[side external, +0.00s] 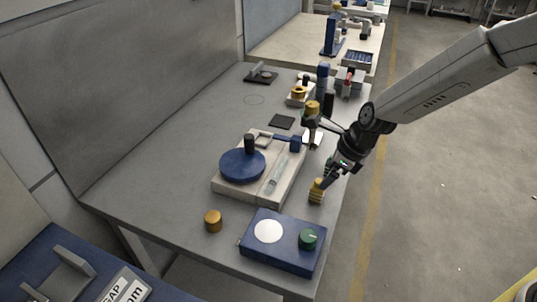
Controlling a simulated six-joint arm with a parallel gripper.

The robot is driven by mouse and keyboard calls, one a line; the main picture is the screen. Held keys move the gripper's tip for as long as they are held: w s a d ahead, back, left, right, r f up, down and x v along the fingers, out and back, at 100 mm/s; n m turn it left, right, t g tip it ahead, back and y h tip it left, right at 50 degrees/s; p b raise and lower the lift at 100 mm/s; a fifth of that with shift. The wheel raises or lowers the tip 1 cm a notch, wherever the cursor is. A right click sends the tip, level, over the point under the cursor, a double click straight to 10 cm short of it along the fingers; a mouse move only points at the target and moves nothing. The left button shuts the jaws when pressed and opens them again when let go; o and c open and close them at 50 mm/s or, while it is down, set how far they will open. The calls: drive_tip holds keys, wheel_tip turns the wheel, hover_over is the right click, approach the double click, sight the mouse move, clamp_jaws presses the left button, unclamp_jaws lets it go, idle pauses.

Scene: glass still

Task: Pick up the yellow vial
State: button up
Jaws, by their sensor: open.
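A small yellow piece (316,193), which may be the yellow vial, stands near the right edge of the grey bench. My gripper (326,182) is open and reaches down from the upper right, with its fingertips right at the top of this piece. I cannot tell whether they touch it or sit around it. A second yellow piece, a short cylinder (213,221), stands alone near the front left of the bench. Another yellow part (312,107) sits on top of a dark stand further back. The view is too small to tell which one is a vial.
A blue box (283,256) with a white disc and green knob stands at the front. A pale block (226,191) carries a dark blue disc (242,165) left of my gripper. Several small devices stand further back. The bench's left side is mostly clear.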

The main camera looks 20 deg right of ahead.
sight(315, 190)
drive_tip(key=shift+a, duration=0.1)
drive_tip(key=shift+x, duration=1.3)
drive_tip(key=shift+x, duration=2.6)
clamp_jaws()
